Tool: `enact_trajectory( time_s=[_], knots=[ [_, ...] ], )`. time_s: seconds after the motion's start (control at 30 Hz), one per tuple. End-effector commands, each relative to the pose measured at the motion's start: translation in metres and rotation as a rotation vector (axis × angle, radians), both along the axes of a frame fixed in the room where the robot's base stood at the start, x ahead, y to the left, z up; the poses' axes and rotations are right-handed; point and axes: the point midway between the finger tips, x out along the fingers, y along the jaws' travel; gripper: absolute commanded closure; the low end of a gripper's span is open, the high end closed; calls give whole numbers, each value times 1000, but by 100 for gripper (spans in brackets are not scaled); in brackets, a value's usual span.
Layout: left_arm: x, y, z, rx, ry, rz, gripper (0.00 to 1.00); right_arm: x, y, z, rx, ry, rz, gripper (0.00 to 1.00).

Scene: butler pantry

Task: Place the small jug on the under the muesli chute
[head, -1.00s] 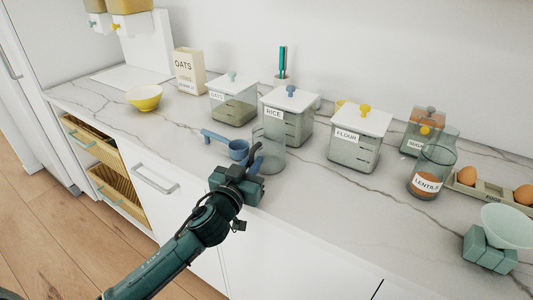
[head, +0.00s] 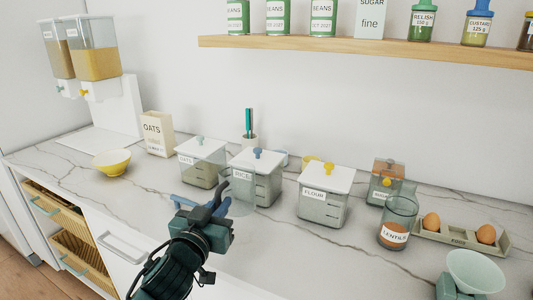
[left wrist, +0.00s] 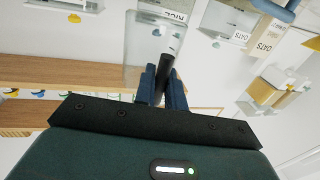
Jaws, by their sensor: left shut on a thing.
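The small jug is clear glass and hard to make out; in the head view (head: 242,207) it stands out faintly in front of the rice canister. My left gripper (head: 218,205) is at its left side, shut on it. In the left wrist view the blue fingers (left wrist: 163,88) close around a dark part, seemingly the handle, with the clear jug wall (left wrist: 146,45) beyond. I cannot tell whether the jug's base touches the counter. Two cereal dispensers, left (head: 57,52) and right (head: 96,50), stand at the far left; their labels are too small to read. My right gripper is out of view.
A yellow bowl (head: 112,163) and an oats carton (head: 157,134) are near the dispensers. Oats (head: 203,165), rice (head: 262,183) and flour (head: 325,200) canisters line the counter. A blue scoop (head: 182,202) lies partly behind my gripper. A shelf (head: 380,50) hangs above.

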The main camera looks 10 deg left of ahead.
Motion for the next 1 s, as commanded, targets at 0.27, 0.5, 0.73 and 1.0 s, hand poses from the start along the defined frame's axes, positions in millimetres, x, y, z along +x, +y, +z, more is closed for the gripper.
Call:
enact_trajectory(
  time_s=[0.27, 0.5, 0.73, 1.0],
  knots=[
    [-75, 9, -29, -6, 9, 53, 100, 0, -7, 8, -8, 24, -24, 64],
    [-128, 29, -42, -3, 5, 125, 100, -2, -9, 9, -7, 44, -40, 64],
    [-151, 39, -47, -1, 0, 155, 100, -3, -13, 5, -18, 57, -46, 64],
    [-153, 40, -47, 2, -3, 156, 100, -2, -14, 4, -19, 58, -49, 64]
  ],
)
